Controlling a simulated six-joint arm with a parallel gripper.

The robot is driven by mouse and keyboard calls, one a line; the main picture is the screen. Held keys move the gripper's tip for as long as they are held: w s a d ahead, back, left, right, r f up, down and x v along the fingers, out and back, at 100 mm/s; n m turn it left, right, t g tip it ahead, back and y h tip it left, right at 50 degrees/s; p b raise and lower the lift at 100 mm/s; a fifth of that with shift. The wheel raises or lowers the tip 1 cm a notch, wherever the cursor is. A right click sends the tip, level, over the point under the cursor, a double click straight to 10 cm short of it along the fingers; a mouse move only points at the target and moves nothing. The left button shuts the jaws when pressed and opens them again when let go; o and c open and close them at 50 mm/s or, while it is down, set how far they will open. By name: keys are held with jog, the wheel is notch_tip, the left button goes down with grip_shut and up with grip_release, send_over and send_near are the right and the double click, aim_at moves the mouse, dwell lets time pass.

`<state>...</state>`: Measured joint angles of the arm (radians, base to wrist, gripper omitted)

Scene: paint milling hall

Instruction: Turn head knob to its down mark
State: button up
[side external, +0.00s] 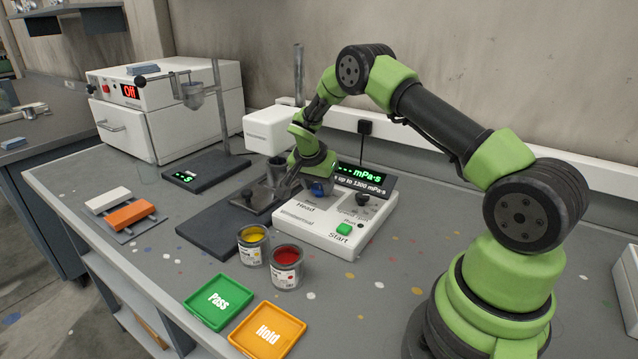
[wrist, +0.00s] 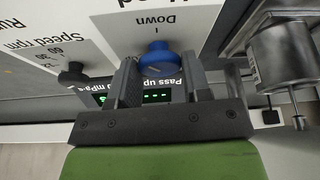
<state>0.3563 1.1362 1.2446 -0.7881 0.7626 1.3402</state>
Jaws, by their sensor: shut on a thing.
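The head knob is blue and sits on the white control panel (side external: 315,228). In the side view the knob (side external: 320,191) shows just below my gripper (side external: 318,180), partly hidden by it. In the wrist view the knob (wrist: 158,58) is between the two dark fingers of my gripper (wrist: 160,82), which are shut on it. The word Down (wrist: 155,20) and a short tick appear upside down close to the knob there. I cannot tell clearly which way the knob's own pointer faces.
A black speed knob (wrist: 72,73) is beside the head knob. A green Start button (side external: 344,229) is at the panel's front. A metal cylinder (wrist: 285,55) stands close on the other side. Yellow (side external: 253,246) and red (side external: 286,268) paint cans stand in front.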

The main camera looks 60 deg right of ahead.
jog(key=m+g, duration=0.1)
jog(key=m, duration=0.2)
jog(key=shift+w+m, duration=0.15)
jog(key=shift+m, duration=0.15)
jog(key=shift+w+m+g+y, duration=0.15)
jog(key=shift+m+g, duration=0.3)
jog(key=shift+m, duration=0.45)
jog(key=shift+s+m+g+y, duration=0.1)
jog(key=shift+m+g+y, duration=0.25)
jog(key=shift+m, duration=0.55)
jog(key=o, duration=0.9)
jog(key=shift+o, duration=0.2)
jog(key=v, duration=1)
jog(key=shift+w+a+f, duration=0.1)
jog(key=shift+w, duration=0.05)
